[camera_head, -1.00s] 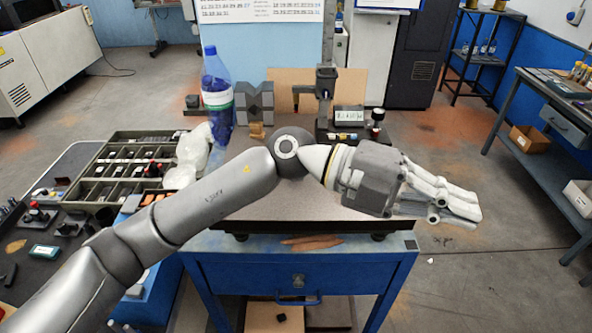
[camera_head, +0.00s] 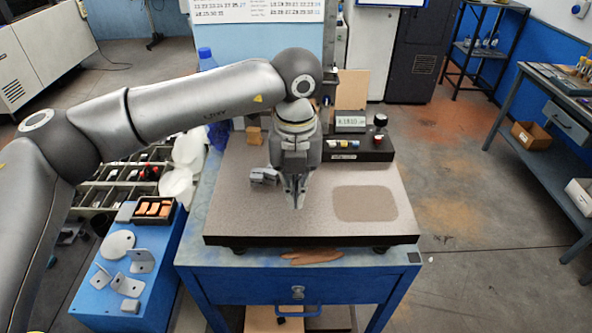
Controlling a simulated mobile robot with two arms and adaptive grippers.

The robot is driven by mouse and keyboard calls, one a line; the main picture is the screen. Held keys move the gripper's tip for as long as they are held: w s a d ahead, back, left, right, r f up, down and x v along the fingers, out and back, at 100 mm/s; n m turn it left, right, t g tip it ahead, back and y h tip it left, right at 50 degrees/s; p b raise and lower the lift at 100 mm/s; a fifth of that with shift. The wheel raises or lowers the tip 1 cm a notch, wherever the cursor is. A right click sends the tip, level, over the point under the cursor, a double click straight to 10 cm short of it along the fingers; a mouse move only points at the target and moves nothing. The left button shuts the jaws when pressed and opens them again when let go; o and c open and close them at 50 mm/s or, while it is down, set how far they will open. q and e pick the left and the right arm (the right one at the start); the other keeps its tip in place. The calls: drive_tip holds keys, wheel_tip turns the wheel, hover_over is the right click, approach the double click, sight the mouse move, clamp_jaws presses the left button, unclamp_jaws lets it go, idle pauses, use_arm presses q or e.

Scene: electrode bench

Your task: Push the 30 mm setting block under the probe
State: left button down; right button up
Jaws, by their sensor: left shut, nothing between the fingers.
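My left gripper (camera_head: 297,201) points down over the middle of the stone plate (camera_head: 230,218), with its fingers together and nothing between them. A small grey block-like piece (camera_head: 263,176) shows just left of the fingers. I cannot tell whether it is the 30 mm setting block or whether the gripper touches it. A small brown block (camera_head: 254,136) sits farther back on the left of the plate. The gauge stand's base (camera_head: 372,156) is at the back right of the plate, with a digital display (camera_head: 350,122). The probe is hidden behind my left arm. My right gripper is out of view.
A darker rounded patch (camera_head: 364,203) marks the clear right part of the plate. A blue-capped bottle (camera_head: 206,58) stands behind my arm. A blue surface (camera_head: 93,296) at the left holds grey brackets and a disc. The plate rests on a blue table (camera_head: 230,277).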

sight(295, 217)
use_arm(q)
drive_tip(key=f+p, duration=0.2)
drive_tip(key=f, duration=0.3)
drive_tip(key=shift+w, duration=0.2)
drive_tip(key=shift+w+p, duration=0.65)
drive_tip(key=shift+w, duration=0.35)
drive_tip(key=shift+w+f+p, duration=0.1)
drive_tip(key=shift+w+p, duration=0.2)
drive_tip(key=shift+w, duration=0.5)
